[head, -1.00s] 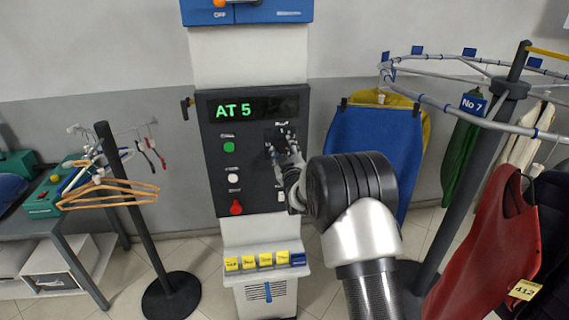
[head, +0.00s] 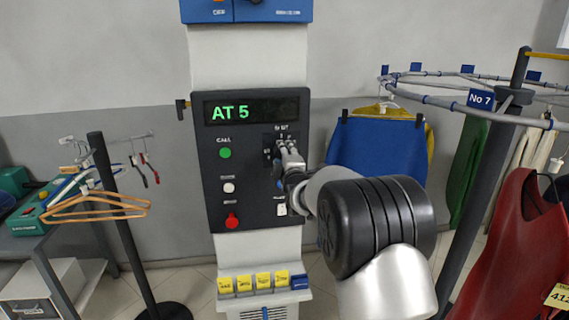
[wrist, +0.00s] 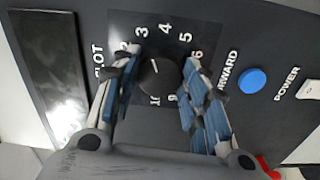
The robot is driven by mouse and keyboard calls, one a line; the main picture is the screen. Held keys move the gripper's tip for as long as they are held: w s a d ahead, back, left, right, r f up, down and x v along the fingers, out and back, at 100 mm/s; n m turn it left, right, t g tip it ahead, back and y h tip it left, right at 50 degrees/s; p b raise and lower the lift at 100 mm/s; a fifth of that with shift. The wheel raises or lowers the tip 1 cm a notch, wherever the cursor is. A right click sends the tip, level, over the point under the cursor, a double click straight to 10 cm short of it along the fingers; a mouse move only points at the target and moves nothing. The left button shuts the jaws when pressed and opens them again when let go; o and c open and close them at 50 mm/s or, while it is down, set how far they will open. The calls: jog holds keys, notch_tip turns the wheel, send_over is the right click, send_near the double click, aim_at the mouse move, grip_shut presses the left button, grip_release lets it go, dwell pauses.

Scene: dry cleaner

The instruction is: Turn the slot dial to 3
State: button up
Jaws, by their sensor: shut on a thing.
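The slot dial (wrist: 158,76) is a dark round knob on the black control panel (head: 212,172), ringed by white numbers. In the wrist view, 3, 4, 5 and 6 read clearly along its upper side. A short pale mark shows on the knob, but I cannot tell which number it points at. My gripper (wrist: 155,88) has one finger on each side of the knob and is shut on it. In the head view my gripper (head: 283,160) covers most of the dial. The display (head: 250,110) reads "AT 5" in green.
A blue button (wrist: 250,80) marked FORWARD and a white POWER switch (wrist: 309,90) are beside the dial. Green (head: 225,153), white (head: 228,187) and red (head: 232,221) buttons line the panel's left. A garment rail (head: 440,98) stands to the right, a hanger stand (head: 112,190) to the left.

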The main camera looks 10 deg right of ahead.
jog(key=shift+n+b, duration=0.4)
jog(key=shift+n, duration=0.1)
jog(key=o, duration=1.1)
jog(key=shift+c, duration=0.2)
jog(key=s, duration=1.2)
